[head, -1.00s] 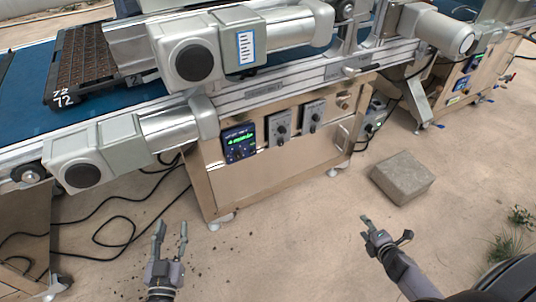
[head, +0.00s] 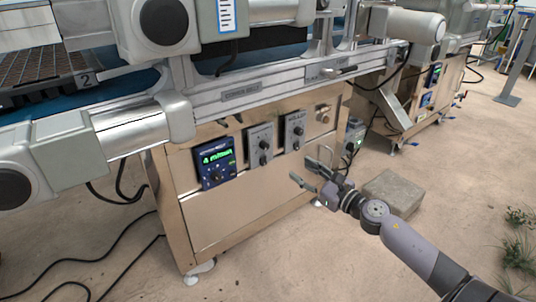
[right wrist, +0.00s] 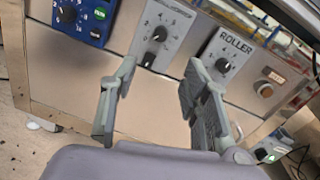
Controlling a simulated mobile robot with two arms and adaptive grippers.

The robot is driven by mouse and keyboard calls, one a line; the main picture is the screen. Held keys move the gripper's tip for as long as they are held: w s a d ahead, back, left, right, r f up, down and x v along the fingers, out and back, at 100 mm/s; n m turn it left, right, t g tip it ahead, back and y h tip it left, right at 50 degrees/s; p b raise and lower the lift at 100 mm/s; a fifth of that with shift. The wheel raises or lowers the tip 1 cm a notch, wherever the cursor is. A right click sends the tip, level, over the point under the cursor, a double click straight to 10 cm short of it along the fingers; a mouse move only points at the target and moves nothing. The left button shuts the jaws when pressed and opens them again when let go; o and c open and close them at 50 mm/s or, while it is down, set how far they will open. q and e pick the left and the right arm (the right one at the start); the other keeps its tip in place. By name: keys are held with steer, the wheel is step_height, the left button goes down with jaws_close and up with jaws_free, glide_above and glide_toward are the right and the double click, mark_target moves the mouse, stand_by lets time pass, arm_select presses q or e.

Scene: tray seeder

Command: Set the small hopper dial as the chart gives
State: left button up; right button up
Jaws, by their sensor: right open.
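The steel cabinet (head: 250,205) carries two grey dial panels side by side, each with a dark knob. The right one (head: 295,130) reads ROLLER in the right wrist view (right wrist: 225,50). The label of the left one (head: 259,148) is too blurred to read, so I cannot tell which is the small hopper dial. My left gripper is out of view.
A blue panel with a green display and knob (head: 215,160) is left of the dials. A concrete block (head: 393,190) stands on the floor. Cables lie at the left. A black tray (head: 85,77) sits on the conveyor.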

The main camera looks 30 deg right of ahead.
mark_target(267, 147)
steer(key=w, duration=0.5)
steer(key=w+a, duration=0.1)
steer(key=w, duration=0.3)
steer(key=w+a+b, duration=0.1)
steer(key=w, duration=0.4)
steer(key=shift+w, duration=0.35)
steer(key=shift+c, duration=0.6)
jaws_close()
